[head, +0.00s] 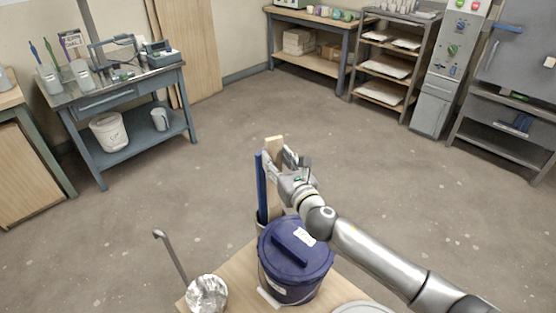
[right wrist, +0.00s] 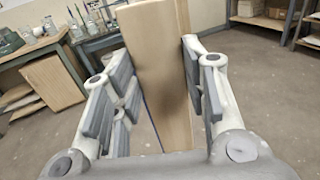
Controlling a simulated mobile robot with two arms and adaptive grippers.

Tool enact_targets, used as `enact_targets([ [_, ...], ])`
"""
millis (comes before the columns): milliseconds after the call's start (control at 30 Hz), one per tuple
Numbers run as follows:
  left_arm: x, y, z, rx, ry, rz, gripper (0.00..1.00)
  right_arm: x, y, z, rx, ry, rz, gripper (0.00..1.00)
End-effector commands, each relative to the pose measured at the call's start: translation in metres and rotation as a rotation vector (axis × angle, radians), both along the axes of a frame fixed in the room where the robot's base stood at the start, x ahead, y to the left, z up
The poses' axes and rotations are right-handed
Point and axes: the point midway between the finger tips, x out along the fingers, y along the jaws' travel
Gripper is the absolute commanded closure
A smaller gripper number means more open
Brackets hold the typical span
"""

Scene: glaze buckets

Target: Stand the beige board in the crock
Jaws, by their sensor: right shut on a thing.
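The beige board (head: 275,145) is upright, and my right gripper (head: 279,164) is shut on it near its upper part. In the right wrist view the board (right wrist: 158,70) runs between the two finger pads of the gripper (right wrist: 160,88). Only a small part of the crock (head: 259,224) shows at the foot of the blue strip, behind the blue-lidded bucket. The board's lower end is hidden, so I cannot tell whether it is inside the crock. My left gripper is not in view.
The dark blue lidded bucket (head: 292,270) stands on the wooden table (head: 240,277) in front of the crock. A ladle (head: 206,292) with a long handle is at the left, and a grey round lid (head: 362,308) at the right. Workbenches and shelves are far off across open floor.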

Motion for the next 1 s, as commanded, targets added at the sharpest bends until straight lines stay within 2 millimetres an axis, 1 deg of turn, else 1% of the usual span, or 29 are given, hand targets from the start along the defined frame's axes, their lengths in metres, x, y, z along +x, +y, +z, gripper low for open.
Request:
enact_targets([
  [33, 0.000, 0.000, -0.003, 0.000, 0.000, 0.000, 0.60, 0.000, 0.000, -0.003, 0.000, -0.001, 0.000, 0.98],
  [267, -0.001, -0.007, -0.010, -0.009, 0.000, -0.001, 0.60, 0.000, 0.000, -0.013, -0.001, -0.001, 0.000, 0.98],
  [567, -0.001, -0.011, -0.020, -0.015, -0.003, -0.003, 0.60, 0.000, 0.000, -0.025, -0.001, -0.001, 0.000, 0.98],
  [1000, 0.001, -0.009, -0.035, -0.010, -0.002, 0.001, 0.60, 0.000, 0.000, -0.043, -0.001, -0.001, 0.000, 0.98],
])
